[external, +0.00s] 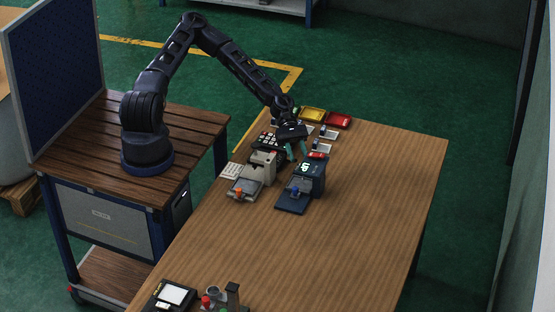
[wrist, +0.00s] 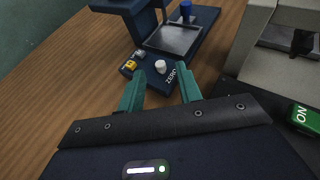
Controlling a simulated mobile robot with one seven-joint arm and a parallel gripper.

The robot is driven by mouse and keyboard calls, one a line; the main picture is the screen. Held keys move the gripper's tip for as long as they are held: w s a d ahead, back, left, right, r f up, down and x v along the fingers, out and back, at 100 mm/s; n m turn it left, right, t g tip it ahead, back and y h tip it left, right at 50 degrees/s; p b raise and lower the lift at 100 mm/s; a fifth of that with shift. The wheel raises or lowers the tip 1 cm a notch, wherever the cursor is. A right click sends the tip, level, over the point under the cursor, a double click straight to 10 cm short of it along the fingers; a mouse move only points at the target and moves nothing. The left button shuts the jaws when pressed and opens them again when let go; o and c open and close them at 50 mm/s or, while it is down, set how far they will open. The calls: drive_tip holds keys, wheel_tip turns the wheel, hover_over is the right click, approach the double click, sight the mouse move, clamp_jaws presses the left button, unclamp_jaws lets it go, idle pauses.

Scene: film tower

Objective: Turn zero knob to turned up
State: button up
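The zero knob (wrist: 160,66) is a small white knob beside the white word ZERO on a dark blue device (wrist: 122,4), in the wrist view. I cannot make out which way it is turned. In the external view the dark blue device (external: 313,178) stands on the table, and the knob cannot be made out. My gripper (wrist: 161,88) is open and empty, its two teal fingers apart. In the wrist view the knob appears just beyond and between the fingertips. In the external view my gripper (external: 297,151) is at the device's far end.
A grey-beige machine (external: 262,164) stands close to the left; a green ON button (wrist: 306,118) shows beside my gripper. Yellow parts (wrist: 128,67) sit beside the knob. Yellow (external: 312,114) and red (external: 338,121) trays lie behind. The table's right side is clear.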

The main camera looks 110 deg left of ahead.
drive_tip(key=shift+x, duration=1)
clamp_jaws()
